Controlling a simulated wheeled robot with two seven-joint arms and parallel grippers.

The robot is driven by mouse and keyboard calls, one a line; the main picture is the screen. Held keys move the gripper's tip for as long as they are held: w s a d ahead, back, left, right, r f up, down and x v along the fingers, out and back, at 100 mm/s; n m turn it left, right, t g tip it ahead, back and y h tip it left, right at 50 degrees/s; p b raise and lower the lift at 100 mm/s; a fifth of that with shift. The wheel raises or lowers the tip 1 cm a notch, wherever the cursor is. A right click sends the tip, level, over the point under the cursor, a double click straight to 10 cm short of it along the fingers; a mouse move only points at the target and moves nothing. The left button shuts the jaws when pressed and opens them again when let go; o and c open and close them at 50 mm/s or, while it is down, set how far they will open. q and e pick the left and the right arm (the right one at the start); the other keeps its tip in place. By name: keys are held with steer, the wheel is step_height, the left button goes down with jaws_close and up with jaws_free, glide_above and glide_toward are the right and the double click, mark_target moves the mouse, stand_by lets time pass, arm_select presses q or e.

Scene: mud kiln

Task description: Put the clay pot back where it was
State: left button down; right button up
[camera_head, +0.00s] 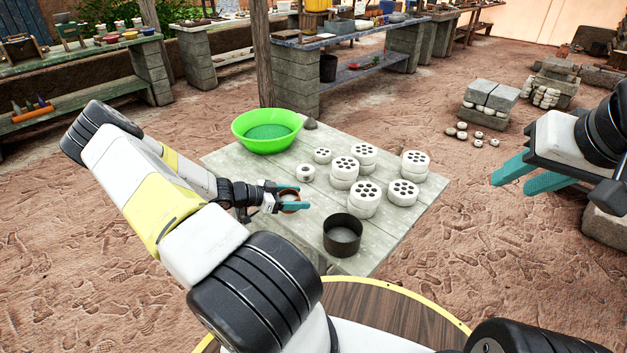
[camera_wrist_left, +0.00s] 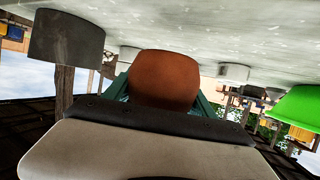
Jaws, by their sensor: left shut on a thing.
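The clay pot (camera_head: 289,196) is a small reddish-brown pot at the left side of the grey wooden table (camera_head: 385,243). My left gripper (camera_head: 290,199) is shut on it, with a teal finger on each side. In the left wrist view the clay pot (camera_wrist_left: 165,80) fills the middle, between the teal fingers. I cannot tell whether its base touches the table top. My right gripper (camera_head: 528,181) is open and empty, off the right side of the table, with its two teal fingers apart.
A bright green basin (camera_head: 267,118) stands at the table's back left. A dark round pot (camera_head: 342,232) stands at the front. Several white discs with holes, some stacked (camera_head: 364,196), cover the middle and right. A small white ring (camera_head: 306,173) lies close beyond my left gripper.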

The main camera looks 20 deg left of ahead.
mark_target(295, 196)
arm_select(q)
steer(key=w, duration=0.1)
steer(key=w+a, duration=0.1)
steer(key=w, duration=0.1)
steer(key=w+a, duration=0.1)
steer(key=shift+w+a+f, duration=0.15)
steer(key=shift+w+f, duration=0.05)
steer(key=shift+s+f, duration=0.1)
steer(key=shift+f, duration=1.7)
steer(key=shift+c, duration=1.5)
jaws_free()
